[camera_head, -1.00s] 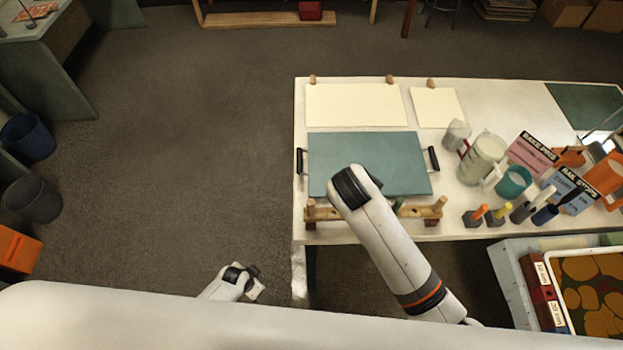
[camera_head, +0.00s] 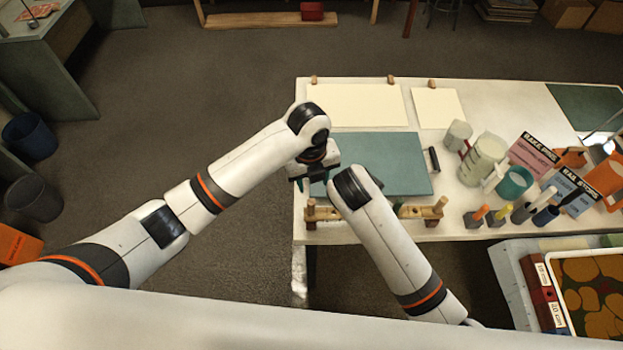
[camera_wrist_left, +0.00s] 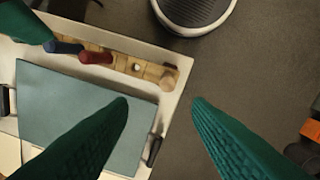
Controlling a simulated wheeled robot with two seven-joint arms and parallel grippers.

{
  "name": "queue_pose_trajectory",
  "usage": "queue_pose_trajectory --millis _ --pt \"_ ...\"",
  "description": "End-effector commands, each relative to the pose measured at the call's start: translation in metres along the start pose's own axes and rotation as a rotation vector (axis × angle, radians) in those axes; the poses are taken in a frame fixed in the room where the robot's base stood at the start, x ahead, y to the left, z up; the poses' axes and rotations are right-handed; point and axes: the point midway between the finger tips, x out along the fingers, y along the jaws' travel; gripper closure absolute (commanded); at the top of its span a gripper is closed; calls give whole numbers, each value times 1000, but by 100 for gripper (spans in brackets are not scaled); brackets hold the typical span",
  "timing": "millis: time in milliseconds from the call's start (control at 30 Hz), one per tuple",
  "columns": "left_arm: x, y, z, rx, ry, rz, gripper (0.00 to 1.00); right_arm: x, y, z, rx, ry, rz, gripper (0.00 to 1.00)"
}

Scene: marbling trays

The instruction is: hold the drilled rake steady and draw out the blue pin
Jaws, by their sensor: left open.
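The drilled rake (camera_head: 424,211) is a pale wooden bar along the table's front edge, its middle hidden behind my right arm in the head view. In the left wrist view the rake (camera_wrist_left: 150,72) carries a blue pin (camera_wrist_left: 65,47) and a red pin (camera_wrist_left: 96,57) beside it. My left gripper (camera_head: 314,183) is open and empty above the tray's left front corner, apart from the rake; its green fingers (camera_wrist_left: 160,103) spread wide in the wrist view. A green finger of my right gripper (camera_wrist_left: 25,24) shows close to the blue pin; whether it touches is unclear.
The teal tray (camera_head: 400,165) with black handles lies just behind the rake. Blank sheets (camera_head: 355,105) lie at the back. A jug (camera_head: 482,160), cups and small coloured-top tools crowd the table to the right. Open floor lies left of the table.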

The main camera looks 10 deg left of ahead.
Motion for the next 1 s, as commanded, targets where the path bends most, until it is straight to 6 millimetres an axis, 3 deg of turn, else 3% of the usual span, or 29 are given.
queue_pose_trajectory --millis 100,233,700,1000 --pt "-6 -4 7 99 -5 -42 55 0 0 0 0 0 0 64" --pt "4 -6 9 119 -10 -53 55 0 0 0 0 0 0 64" --pt "87 -10 9 113 -10 -51 55 0 0 0 0 0 0 64" --pt "111 -10 9 114 -7 -48 55 0 0 0 0 0 0 64"
